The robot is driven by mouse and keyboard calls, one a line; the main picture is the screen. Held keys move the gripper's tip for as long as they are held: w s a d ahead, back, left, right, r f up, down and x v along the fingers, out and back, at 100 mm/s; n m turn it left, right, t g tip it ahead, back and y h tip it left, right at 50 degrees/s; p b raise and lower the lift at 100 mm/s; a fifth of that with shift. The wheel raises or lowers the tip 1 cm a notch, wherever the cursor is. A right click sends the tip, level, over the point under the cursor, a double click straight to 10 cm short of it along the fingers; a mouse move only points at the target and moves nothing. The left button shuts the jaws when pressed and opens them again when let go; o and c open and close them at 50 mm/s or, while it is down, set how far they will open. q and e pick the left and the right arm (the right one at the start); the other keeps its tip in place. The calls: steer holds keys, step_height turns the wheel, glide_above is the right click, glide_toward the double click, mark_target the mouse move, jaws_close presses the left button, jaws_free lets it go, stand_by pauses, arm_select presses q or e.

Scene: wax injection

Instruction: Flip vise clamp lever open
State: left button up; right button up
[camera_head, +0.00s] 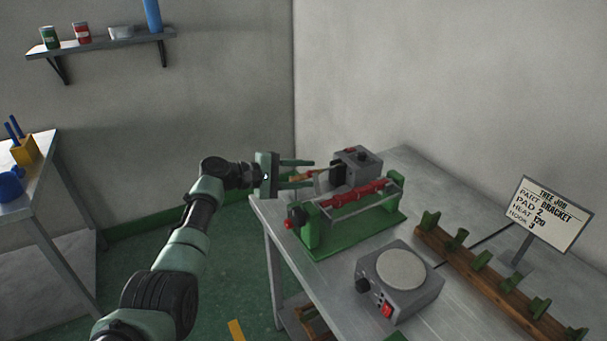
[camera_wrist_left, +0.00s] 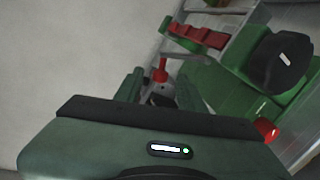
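A green vise-like fixture (camera_head: 355,237) with a red bar (camera_head: 352,194) stands on the grey table, with a black knob (camera_head: 297,214) at its near-left end. My left gripper (camera_head: 311,173) is open at the fixture's far-left side, fingers pointing right. A small red-tipped part (camera_wrist_left: 161,70), possibly the clamp lever, shows between its open fingers (camera_wrist_left: 160,90) in the left wrist view. I cannot tell whether the fingers touch it. The wrist view also shows the black knob (camera_wrist_left: 277,62) at right. My right gripper is not in view.
A grey box (camera_head: 357,164) stands behind the fixture. A grey unit with a round pale plate (camera_head: 401,269) sits in front. A wooden rack with green hooks (camera_head: 484,279) and a sign (camera_head: 545,213) are at right. A side table (camera_head: 36,180) stands far left.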

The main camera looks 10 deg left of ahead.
arm_select(q)
steer(key=b+v, duration=0.1)
steer(key=v, duration=0.6)
steer(key=shift+s+a, duration=0.15)
steer(key=shift+a, duration=0.2)
steer(key=shift+a, duration=0.1)
